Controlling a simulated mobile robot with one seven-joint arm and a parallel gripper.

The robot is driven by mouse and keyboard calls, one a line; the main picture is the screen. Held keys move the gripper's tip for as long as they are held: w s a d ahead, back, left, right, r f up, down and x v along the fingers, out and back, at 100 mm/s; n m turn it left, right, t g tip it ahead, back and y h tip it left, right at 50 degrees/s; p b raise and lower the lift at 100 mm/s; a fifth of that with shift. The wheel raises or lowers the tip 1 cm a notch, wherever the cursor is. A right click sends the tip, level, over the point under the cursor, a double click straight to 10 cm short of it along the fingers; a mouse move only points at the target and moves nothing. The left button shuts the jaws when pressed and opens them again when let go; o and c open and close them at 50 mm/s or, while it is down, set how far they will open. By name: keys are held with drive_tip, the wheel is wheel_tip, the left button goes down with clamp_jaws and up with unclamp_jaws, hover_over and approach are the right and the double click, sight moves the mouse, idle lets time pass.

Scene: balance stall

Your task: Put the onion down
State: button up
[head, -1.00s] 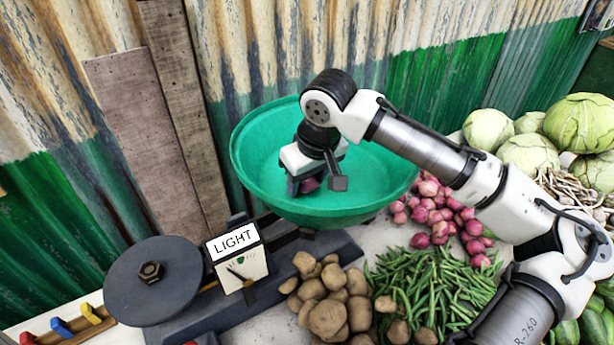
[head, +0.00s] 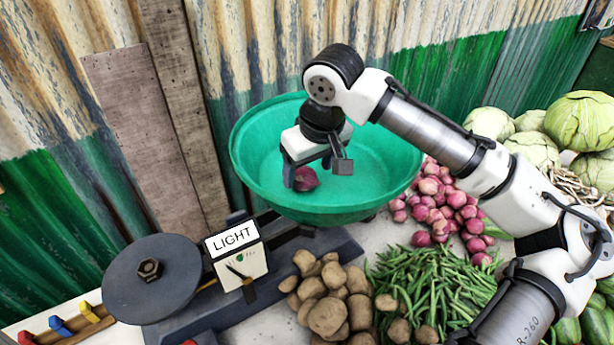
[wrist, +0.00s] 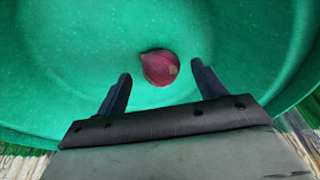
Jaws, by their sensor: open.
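A red onion (head: 305,179) lies in the green bowl-shaped pan (head: 262,185) of the balance. In the wrist view the onion (wrist: 160,68) rests on the green pan floor (wrist: 80,60), just beyond and between the fingertips, touching neither. My gripper (head: 308,176) is inside the pan above the onion, with its fingers apart. The wrist view shows my gripper (wrist: 161,78) open and empty.
The balance has a flat dark plate (head: 152,280) at left and a dial box (head: 238,262) reading LIGHT. Potatoes (head: 328,300), green beans (head: 435,285), more red onions (head: 440,205) and cabbages (head: 530,150) crowd the right. A corrugated wall (head: 260,60) stands behind the pan.

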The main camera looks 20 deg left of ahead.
drive_tip(key=b+v, duration=0.1)
drive_tip(key=v, duration=0.8)
